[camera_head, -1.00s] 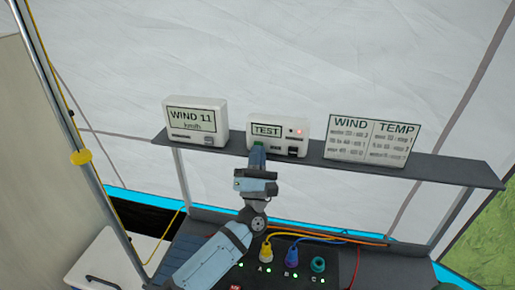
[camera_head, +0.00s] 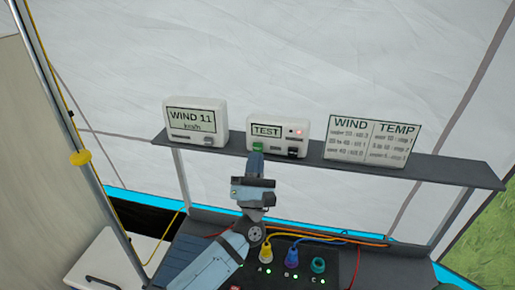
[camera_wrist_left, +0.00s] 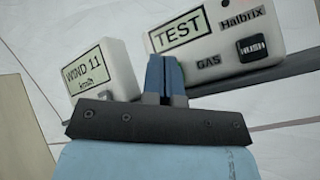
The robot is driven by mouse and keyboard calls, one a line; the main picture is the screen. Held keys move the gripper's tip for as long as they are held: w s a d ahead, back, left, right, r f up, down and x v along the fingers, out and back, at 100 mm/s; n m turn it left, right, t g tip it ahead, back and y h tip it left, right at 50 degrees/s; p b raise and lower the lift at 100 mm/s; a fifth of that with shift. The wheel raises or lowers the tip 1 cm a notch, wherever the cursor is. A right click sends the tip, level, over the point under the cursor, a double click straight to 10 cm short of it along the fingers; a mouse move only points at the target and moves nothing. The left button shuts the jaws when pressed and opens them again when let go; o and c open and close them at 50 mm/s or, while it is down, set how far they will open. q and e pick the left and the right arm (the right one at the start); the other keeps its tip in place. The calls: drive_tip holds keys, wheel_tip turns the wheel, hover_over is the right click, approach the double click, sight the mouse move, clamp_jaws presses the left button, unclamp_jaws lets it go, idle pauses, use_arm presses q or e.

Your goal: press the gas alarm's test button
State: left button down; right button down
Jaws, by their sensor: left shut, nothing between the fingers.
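The gas alarm (camera_head: 291,143) is a white box on the shelf. Its display reads TEST and a small red light shows at its upper right. Its green button (camera_head: 257,147) is at the lower left of its front. The left gripper also shows in the left wrist view (camera_wrist_left: 166,62). My right gripper is not in view.
A white wind meter (camera_head: 196,124) reading WIND 11 stands left of the alarm. A WIND/TEMP card (camera_head: 370,141) stands right of it. All are on the narrow grey shelf (camera_head: 440,171). Below is a dark panel with yellow, blue and teal plugs (camera_head: 318,265).

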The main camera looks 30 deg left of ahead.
use_arm(q)
drive_tip(key=shift+s+d, duration=0.3)
drive_tip(key=shift+s, duration=0.75)
drive_tip(key=shift+s+d, duration=0.25)
drive_tip(key=shift+s, duration=0.75)
